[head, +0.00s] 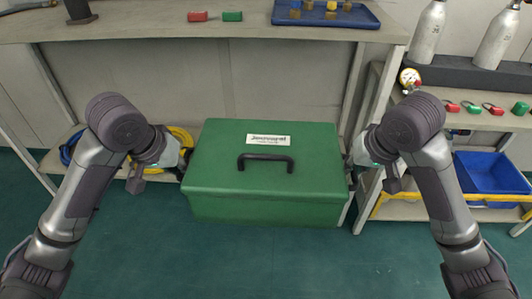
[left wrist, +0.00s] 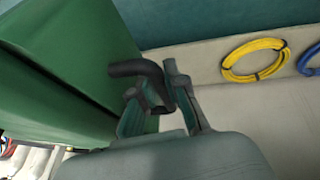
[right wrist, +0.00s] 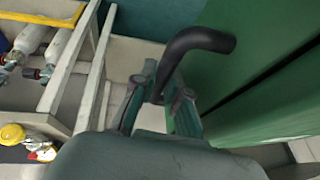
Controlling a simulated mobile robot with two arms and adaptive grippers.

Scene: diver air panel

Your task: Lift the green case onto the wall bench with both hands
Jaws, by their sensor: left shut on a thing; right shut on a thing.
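The green case (head: 265,205) is in the middle of the head view, lid shut, with a black top handle (head: 265,158) and a white label. It looks level, in front of the wall bench (head: 130,28) and below its top. My left gripper (head: 181,168) is shut on the case's left side handle, a black bar clearer in the left wrist view (left wrist: 138,69). My right gripper (head: 352,165) is shut on the right side handle, which shows in the right wrist view (right wrist: 203,40). The case's underside is hidden, so I cannot tell its height above the floor.
The bench's lower shelf holds a yellow hose (left wrist: 254,60). A rack with grey cylinders (head: 428,32) and a blue bin (head: 488,172) stands right.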

